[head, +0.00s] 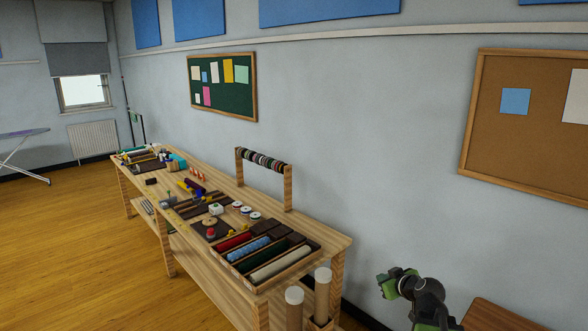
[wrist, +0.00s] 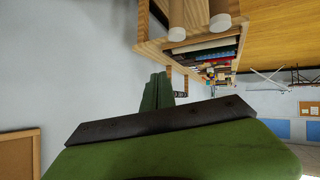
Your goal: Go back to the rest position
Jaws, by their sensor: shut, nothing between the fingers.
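My gripper (head: 386,283) shows at the lower right of the head view, in front of the grey wall and to the right of the long wooden table (head: 335,243). It is green and black, apart from everything, and empty. In the wrist view the two green fingers of my gripper (wrist: 158,92) lie side by side, closed together. Nothing is held.
Cardboard tubes with white caps (head: 294,296) stand at the table's near end. A sorting tray (head: 318,247) with rolls, spools and a ribbon rack (head: 289,185) sit on the table. A brown wooden surface (head: 490,315) is at the lower right. Floor (head: 70,250) left of the table is clear.

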